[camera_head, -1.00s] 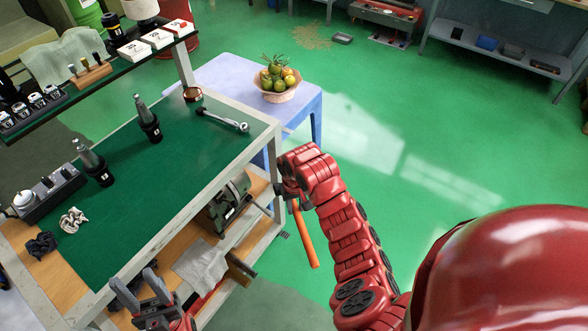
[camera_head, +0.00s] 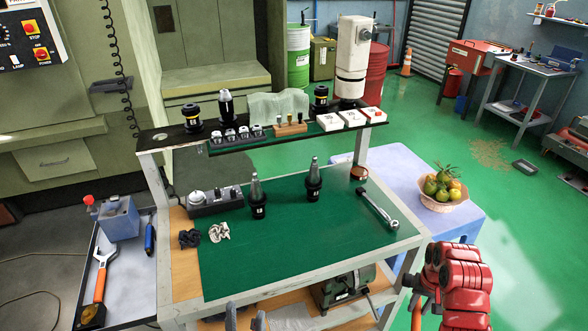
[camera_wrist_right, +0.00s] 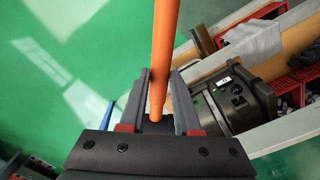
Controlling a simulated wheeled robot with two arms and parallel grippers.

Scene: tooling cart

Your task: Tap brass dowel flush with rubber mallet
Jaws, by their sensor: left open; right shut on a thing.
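My right gripper (camera_head: 420,286) is at the lower right, beyond the cart's right side.
A side tray (camera_head: 135,268) at left holds a blue block (camera_head: 120,218) and an orange-handled tool (camera_head: 101,275). A machine (camera_head: 345,286) sits below.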

